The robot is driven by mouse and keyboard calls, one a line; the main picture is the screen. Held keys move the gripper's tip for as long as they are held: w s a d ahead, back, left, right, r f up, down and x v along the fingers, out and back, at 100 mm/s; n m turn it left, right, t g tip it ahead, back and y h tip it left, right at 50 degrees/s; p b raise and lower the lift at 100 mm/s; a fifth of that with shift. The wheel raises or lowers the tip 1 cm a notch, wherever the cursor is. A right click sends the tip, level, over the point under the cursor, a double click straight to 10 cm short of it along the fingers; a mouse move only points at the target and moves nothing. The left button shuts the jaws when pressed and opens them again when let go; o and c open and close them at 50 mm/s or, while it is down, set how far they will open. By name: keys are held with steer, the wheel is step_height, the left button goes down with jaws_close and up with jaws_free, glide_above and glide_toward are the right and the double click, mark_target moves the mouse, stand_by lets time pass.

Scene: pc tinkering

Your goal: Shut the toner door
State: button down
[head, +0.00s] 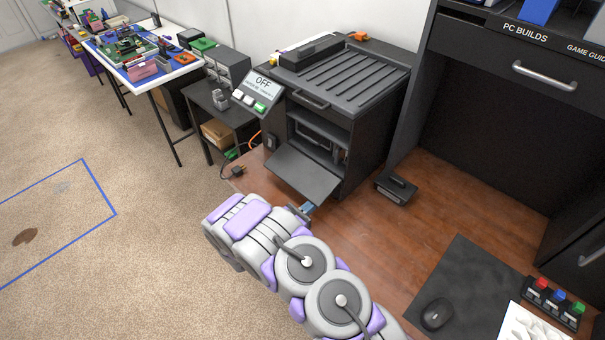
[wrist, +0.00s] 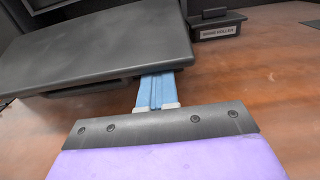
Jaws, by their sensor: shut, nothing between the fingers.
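The printer (head: 340,90) is a dark box on the wooden desk. Its toner door (head: 306,174) is a flat dark panel hanging open at the front, folded down and outward, with the dark cavity showing behind it. In the wrist view the door (wrist: 110,45) fills the upper left as a dark slab. My gripper (head: 307,208) is at the door's near lower edge. In the wrist view its blue fingers (wrist: 155,92) are shut and empty, and their tips pass out of sight under the door's edge. I cannot tell whether they touch it.
A dark block (head: 396,187), labelled as a roller in the wrist view (wrist: 217,26), lies right of the printer. A control panel reading OFF (head: 258,92) stands left of it. A mouse (head: 436,314) rests on a dark mat (head: 470,270). The desk between is clear.

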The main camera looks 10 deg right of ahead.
steer(key=shift+a+r, duration=0.15)
steer(key=shift+a, duration=0.8)
steer(key=shift+d+r, duration=0.25)
steer(key=shift+d, duration=0.25)
steer(key=shift+s+a+r+p, duration=0.15)
steer(key=shift+a+r+p, duration=0.2)
steer(key=shift+s+a+r, duration=0.1)
steer(key=shift+a+r, duration=0.05)
steer(key=shift+r, duration=0.4)
